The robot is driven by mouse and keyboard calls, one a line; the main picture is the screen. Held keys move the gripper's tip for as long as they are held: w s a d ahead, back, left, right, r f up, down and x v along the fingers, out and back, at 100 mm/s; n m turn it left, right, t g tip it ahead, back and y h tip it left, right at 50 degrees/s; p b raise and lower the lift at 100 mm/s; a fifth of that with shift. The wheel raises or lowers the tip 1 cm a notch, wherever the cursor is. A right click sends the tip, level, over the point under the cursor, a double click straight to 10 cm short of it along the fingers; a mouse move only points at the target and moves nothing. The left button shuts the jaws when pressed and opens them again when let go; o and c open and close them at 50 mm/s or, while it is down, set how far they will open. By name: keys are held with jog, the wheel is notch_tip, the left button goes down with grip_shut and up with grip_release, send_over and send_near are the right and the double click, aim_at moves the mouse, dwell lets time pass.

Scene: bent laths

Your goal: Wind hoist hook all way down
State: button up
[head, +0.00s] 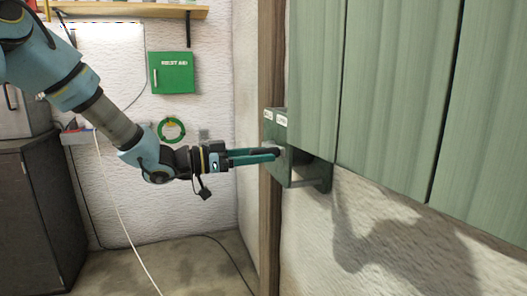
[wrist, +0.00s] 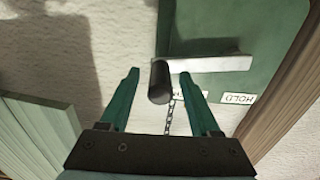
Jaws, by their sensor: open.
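A green box (head: 273,125) with white labels is fixed to the wall beside a wooden post. In the wrist view the green box (wrist: 240,25) fills the upper right; one label reads HOLD, upside down. A black cylindrical knob (wrist: 160,82) stands at the end of a pale grey crank bar (wrist: 210,63). My gripper (head: 275,154) reaches the box from the left. In the wrist view my gripper (wrist: 160,74) is open, with one teal finger on each side of the knob and a gap at both sides. A chain (wrist: 169,118) hangs by the knob. No hook shows.
Green wall cabinets (head: 390,90) hang close above and right of the box. The wooden post (head: 270,220) runs beside it. A dark cabinet (head: 40,215) stands at left; a first-aid box (head: 171,73) hangs behind. The floor below the arm is mostly clear, with cables.

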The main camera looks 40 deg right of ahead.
jog(key=shift+s+d, duration=0.25)
jog(key=shift+d, duration=0.4)
grip_shut()
dwell(1.0)
